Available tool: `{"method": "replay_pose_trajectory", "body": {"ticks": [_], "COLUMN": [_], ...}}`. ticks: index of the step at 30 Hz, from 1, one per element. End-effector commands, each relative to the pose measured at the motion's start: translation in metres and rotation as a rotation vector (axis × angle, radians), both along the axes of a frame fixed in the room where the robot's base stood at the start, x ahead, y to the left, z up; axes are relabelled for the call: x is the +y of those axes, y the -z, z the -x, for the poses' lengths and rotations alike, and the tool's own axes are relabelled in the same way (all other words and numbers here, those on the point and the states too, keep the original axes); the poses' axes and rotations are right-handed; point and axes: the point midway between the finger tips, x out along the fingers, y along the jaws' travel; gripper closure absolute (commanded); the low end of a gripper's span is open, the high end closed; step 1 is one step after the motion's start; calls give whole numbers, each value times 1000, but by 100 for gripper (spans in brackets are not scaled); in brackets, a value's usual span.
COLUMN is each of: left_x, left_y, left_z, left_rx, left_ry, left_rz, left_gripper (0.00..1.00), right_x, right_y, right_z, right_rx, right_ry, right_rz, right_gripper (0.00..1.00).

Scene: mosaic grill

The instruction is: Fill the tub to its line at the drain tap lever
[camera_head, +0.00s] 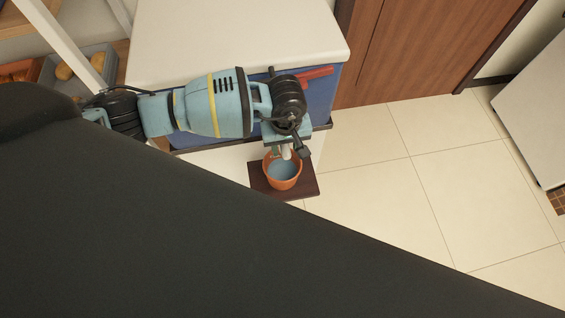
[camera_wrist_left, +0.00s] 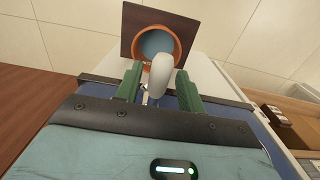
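An orange tub (camera_head: 284,182) stands on a dark brown board (camera_head: 308,188) below the front of a blue chest. Grey-blue liquid shows inside it; I cannot make out a fill line. In the left wrist view the tub (camera_wrist_left: 178,47) is at the top, partly hidden by a pale rounded tap part (camera_wrist_left: 161,75). My left gripper (camera_head: 293,151) is above the tub's back rim. In the wrist view its green fingers (camera_wrist_left: 160,86) stand apart on either side of the tap part, with a slight gap on the left. Whether this part is lever or spout is unclear. My right gripper is not seen.
The blue chest (camera_head: 322,97) has a white top (camera_head: 240,40) and a red part (camera_head: 316,73) near its right end. A wooden cabinet (camera_head: 420,45) stands behind. Tiled floor (camera_head: 430,170) to the right is clear.

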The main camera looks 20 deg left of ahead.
Motion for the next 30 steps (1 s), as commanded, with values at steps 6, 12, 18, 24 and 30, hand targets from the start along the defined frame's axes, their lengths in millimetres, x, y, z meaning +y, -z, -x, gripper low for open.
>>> {"method": "replay_pose_trajectory", "body": {"ticks": [6,12,18,24,30], "left_x": [0,0,0,0,0], "left_y": [0,0,-5,-11,-17], "left_z": [0,0,0,0,-1], "left_rx": [0,1,0,-1,-2], "left_ry": [0,0,0,1,1], "left_rz": [0,1,0,0,0], "left_gripper": [90,92,92,92,92], "right_x": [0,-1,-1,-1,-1], "right_y": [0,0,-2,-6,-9], "right_z": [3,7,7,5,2], "right_rx": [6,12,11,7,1], "right_ry": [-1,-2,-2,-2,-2], "right_rz": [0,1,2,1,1], "right_gripper": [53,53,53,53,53]}}
